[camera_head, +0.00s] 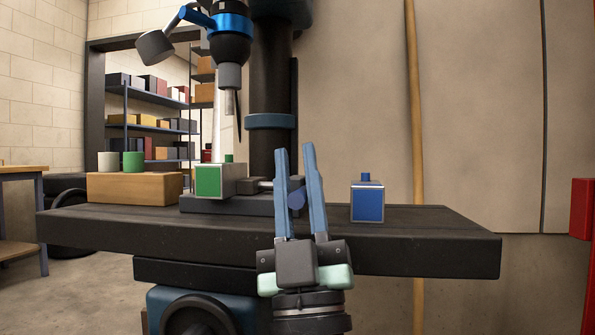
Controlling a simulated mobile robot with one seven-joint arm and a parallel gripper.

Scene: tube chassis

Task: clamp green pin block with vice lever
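The green pin block (208,181) sits upright on the dark vice (225,205), with a short green pin (228,158) on top. A metal screw part of the vice (258,185) shows to the block's right; whether the jaw touches the block I cannot tell. A blue cylindrical knob (297,200), seemingly the vice lever's end, shows between my gripper's fingers. My gripper (295,148) points upward in the picture, its two long blue-grey fingers apart. The left finger hides part of the knob and the vice's right end. A gap shows between knob and right finger.
A blue pin block (367,203) stands right of my gripper on the dark table (440,228). The drill press column (270,90) and drill bit (238,115) rise behind and above the vice. A wooden block (130,189) with white and green cylinders stands left.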

